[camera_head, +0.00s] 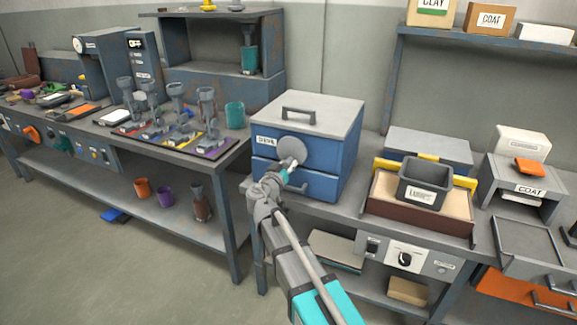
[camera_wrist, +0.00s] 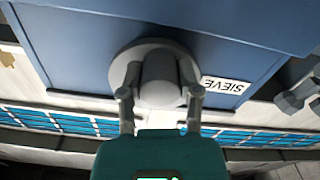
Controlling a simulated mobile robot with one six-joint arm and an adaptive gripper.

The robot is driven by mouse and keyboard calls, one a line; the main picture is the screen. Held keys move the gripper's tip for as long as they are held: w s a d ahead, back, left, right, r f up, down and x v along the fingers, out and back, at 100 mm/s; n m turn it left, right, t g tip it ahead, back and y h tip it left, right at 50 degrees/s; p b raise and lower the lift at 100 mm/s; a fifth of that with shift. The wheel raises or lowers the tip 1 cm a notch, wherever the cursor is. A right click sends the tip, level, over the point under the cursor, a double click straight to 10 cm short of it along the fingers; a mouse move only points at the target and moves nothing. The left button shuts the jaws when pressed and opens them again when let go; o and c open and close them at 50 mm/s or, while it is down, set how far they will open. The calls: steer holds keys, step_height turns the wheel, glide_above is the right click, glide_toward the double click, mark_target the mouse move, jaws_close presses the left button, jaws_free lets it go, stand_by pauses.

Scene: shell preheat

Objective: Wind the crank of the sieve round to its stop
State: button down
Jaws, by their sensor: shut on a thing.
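The sieve (camera_head: 325,168) is a blue box with a grey lid and lid handle, standing on the bench near the middle of the head view. Its crank is a round grey disc (camera_head: 292,147) on the front face, beside the SIEVE label (camera_head: 266,140). In the wrist view the crank's grey knob (camera_wrist: 160,75) stands out from the disc (camera_wrist: 122,68). My gripper (camera_wrist: 160,95) is shut on this knob, one finger on each side. In the head view my gripper (camera_head: 289,168) reaches the disc's lower part and partly hides the knob. The stop is not visible.
A lower blue drawer front with a handle (camera_head: 297,188) lies close below my gripper. A brown-sided tray (camera_head: 415,218) with a dark bin (camera_head: 424,183) stands to the right. A rack of several tools (camera_head: 180,125) stands on the left bench.

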steer(key=shift+c, duration=1.5)
jaws_free()
steer(key=v, duration=1.2)
steer(key=s+d+f+m+g+h, duration=0.1)
steer(key=d+f+g, duration=0.35)
steer(key=d, duration=0.45)
steer(key=s+d+f+m+g+h, duration=0.1)
steer(key=d+f+g, duration=0.35)
steer(key=d, duration=0.45)
steer(key=s+d+f+n+g+y, duration=0.3)
steer(key=s+d+f+g+y, duration=0.6)
steer(key=s, duration=0.4)
step_height(320, 180, up, 20)
steer(key=t+p, duration=0.1)
steer(key=p, duration=1.9)
steer(key=shift+w+d+h+p, duration=0.15)
steer(key=shift+w+h+p, duration=0.15)
steer(key=shift+h, duration=0.1)
